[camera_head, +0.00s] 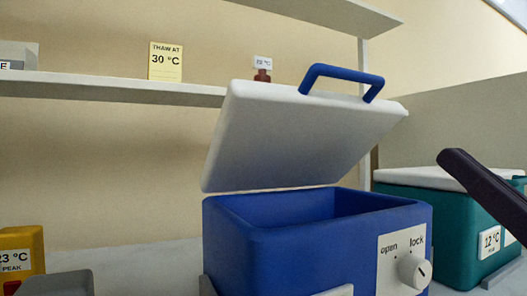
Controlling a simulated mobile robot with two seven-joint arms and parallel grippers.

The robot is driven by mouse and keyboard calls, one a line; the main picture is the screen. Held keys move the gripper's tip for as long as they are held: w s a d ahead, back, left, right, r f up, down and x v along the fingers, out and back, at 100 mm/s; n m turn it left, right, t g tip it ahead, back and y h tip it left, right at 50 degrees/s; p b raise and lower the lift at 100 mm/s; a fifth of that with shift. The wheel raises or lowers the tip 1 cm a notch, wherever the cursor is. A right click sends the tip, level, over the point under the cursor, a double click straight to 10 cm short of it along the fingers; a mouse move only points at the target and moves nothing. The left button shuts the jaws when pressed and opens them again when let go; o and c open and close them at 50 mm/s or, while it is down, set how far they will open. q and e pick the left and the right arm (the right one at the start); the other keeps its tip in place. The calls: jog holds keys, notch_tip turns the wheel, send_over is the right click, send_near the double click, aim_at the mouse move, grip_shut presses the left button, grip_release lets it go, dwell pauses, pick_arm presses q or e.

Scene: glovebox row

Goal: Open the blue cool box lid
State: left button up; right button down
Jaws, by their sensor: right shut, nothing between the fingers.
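The blue cool box (270,248) stands in the middle of the head view. Its white lid (295,140) is raised and tilted back, with a wide gap in front showing the blue inside. A blue handle (341,72) sits at the lid's upper edge. A white dial (414,271) on the front panel has "open" and "lock" marks above it. My right gripper (453,160) enters from the right as a dark shape, shut and empty. It is apart from the lid and the handle, in front of the teal box. My left gripper is not in view.
A teal box (440,235) with a white lid and a 12 °C label stands at the right. A yellow box (22,252) and a grey item (58,284) are at the lower left. A shelf (110,88) with a yellow "thaw at 30 °C" card (165,62) runs behind.

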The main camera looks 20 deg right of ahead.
aim_at(355, 78)
jog(key=p+x, duration=0.3)
jog(key=x, duration=0.9)
jog(key=shift+d+r, duration=0.1)
jog(key=shift+r, duration=0.25)
jog(key=shift+w+r+p, duration=0.3)
jog(key=shift+w+r, duration=0.1)
jog(key=shift+w, duration=0.25)
